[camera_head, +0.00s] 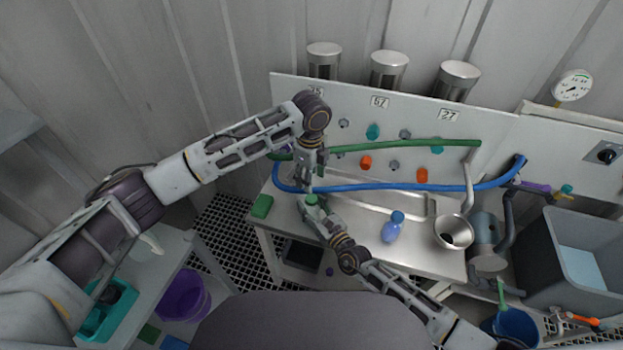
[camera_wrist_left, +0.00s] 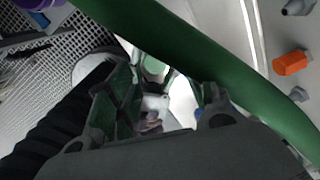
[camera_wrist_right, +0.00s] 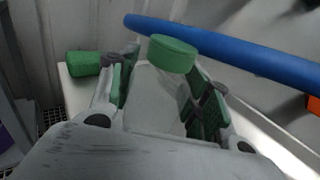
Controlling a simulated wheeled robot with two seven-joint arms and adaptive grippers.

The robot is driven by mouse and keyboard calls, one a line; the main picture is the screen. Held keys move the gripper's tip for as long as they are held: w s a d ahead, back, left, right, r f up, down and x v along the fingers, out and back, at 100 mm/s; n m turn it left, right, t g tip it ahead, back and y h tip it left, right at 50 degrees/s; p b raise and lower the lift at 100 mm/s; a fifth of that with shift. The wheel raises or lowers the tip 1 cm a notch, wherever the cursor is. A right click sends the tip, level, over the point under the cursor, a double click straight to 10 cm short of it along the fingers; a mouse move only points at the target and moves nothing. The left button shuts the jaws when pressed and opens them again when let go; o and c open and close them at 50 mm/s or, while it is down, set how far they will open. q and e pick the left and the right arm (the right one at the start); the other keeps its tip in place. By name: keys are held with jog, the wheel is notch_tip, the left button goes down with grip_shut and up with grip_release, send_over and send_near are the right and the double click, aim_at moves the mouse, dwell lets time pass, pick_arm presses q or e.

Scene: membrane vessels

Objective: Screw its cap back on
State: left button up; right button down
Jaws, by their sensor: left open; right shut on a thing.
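A pale bottle (camera_wrist_right: 155,97) stands between the fingers of my right gripper (camera_wrist_right: 160,88), which is shut on it. A round green cap (camera_wrist_right: 172,54) sits at the top of this bottle; whether it is threaded on cannot be told. The cap also shows in the head view (camera_head: 311,200) and in the left wrist view (camera_wrist_left: 155,68). My left gripper (camera_head: 308,184) points down just above the cap, open. In the left wrist view its fingers (camera_wrist_left: 160,100) are spread apart, with the cap seen beyond them.
A green hose (camera_head: 400,147) and a blue hose (camera_head: 420,186) run across the bench close to my left gripper. A green block (camera_head: 262,206) lies at the bench's left edge.

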aim_at(311, 198)
pick_arm(q)
jog(key=n, duration=0.4)
jog(key=shift+s+d+n, duration=0.1)
jog(key=shift+s+n, duration=0.2)
jog(key=shift+s, duration=0.05)
jog(key=n, duration=0.3)
jog(key=shift+s+n, duration=0.15)
jog(key=shift+n, duration=0.25)
jog(key=n, duration=0.3)
jog(key=shift+s+n, duration=0.1)
jog(key=shift+n, duration=2.3)
jog(key=shift+f, duration=3.95)
